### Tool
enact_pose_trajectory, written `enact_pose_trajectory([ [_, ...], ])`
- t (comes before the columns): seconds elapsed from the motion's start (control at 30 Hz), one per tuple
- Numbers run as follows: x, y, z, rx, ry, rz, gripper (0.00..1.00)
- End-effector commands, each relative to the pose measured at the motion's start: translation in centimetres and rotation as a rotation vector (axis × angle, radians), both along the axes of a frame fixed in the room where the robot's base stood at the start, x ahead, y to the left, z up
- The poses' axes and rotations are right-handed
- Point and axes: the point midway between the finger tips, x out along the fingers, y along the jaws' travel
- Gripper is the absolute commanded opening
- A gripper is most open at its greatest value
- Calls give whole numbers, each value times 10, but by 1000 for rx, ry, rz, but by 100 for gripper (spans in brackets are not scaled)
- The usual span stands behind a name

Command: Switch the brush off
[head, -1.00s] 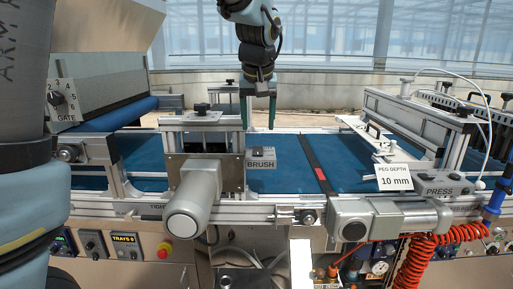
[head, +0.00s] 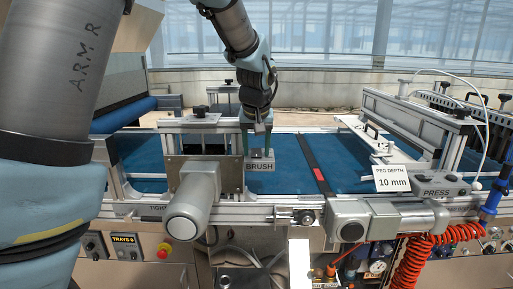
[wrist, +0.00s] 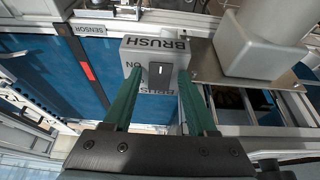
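The grey BRUSH switch box (head: 259,166) sits on the machine's front rail, below my gripper in the head view. In the wrist view the box (wrist: 140,44) appears upside down, with a black rocker switch (wrist: 160,75) on its top face and an ON mark to the rocker's left. Other lettering at the box's near edge is hard to read. My gripper (head: 257,152) is open and empty, pointing down. In the wrist view its two green fingers (wrist: 160,76) lie on either side of the rocker, close over the box; contact cannot be told.
A grey motor cylinder (head: 190,208) and its bracket stand left of the box. The blue belt (head: 289,160) runs behind it. The PEG DEPTH sign (head: 392,178) and PRESS box (head: 440,186) are further right. The space above the belt right of my gripper is free.

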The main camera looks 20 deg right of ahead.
Motion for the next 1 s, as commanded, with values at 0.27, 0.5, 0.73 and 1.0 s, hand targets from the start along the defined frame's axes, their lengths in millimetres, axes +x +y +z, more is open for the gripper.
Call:
enact_pose_trajectory([
  [0.27,0,0,0,0,0,0,25],
  [0.5,0,0,0,0,0,0,0],
  [0.73,0,0,1,1,2,0,0],
  [1.0,6,-1,9,47,93,5,0],
])
